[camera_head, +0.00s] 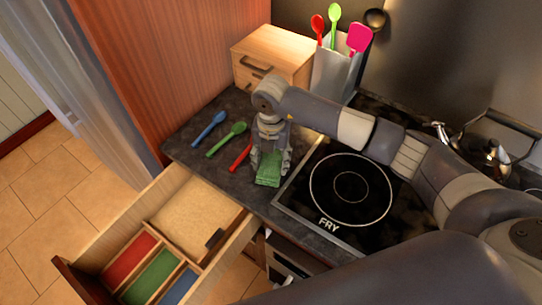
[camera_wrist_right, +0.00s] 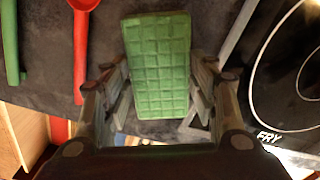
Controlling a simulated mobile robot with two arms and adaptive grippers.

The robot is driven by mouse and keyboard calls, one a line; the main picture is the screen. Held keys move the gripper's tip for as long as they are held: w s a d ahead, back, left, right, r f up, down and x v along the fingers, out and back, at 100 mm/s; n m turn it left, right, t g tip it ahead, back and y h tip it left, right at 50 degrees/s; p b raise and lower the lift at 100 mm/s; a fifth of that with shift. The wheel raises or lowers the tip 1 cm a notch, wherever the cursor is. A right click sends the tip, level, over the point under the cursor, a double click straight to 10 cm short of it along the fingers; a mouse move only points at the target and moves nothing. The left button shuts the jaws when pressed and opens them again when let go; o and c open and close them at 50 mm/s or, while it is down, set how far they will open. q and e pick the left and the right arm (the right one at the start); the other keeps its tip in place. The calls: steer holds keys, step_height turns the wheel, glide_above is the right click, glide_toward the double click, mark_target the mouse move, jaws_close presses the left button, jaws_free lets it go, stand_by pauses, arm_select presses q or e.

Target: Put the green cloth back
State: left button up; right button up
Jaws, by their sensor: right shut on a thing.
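The green cloth (camera_head: 268,171) is a folded pad with a grid pattern at the counter's front edge, left of the cooktop. It also shows in the wrist view (camera_wrist_right: 158,62). My right gripper (camera_head: 272,158) points down over it and is shut on it, with a finger on each side in the wrist view (camera_wrist_right: 160,88). I cannot tell whether the cloth touches the counter. The open drawer (camera_head: 232,248) below has a red section (camera_head: 130,258), a green section (camera_head: 152,277) and a blue section (camera_head: 181,287). My left gripper is not in view.
A blue spoon (camera_head: 209,130), a green spoon (camera_head: 226,139) and a red spoon (camera_head: 240,158) lie left of the gripper. A wooden box (camera_head: 272,52) and a utensil holder (camera_head: 335,72) stand behind. The cooktop (camera_head: 350,222) is right; a kettle (camera_head: 492,160) is farther right.

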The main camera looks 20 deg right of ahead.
mark_target(271, 162)
steer(key=shift+f, duration=0.25)
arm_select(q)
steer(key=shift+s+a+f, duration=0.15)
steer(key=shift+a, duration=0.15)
arm_select(e)
steer(key=o, duration=1)
steer(key=shift+c, duration=0.2)
steer(key=shift+r, duration=0.2)
steer(key=shift+w+a+r+b, duration=0.1)
steer(key=shift+r+b, duration=0.25)
arm_select(q)
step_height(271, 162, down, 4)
steer(key=b, duration=0.3)
steer(key=shift+b, duration=0.35)
arm_select(e)
step_height(271, 162, up, 11)
steer(key=shift+r, duration=0.15)
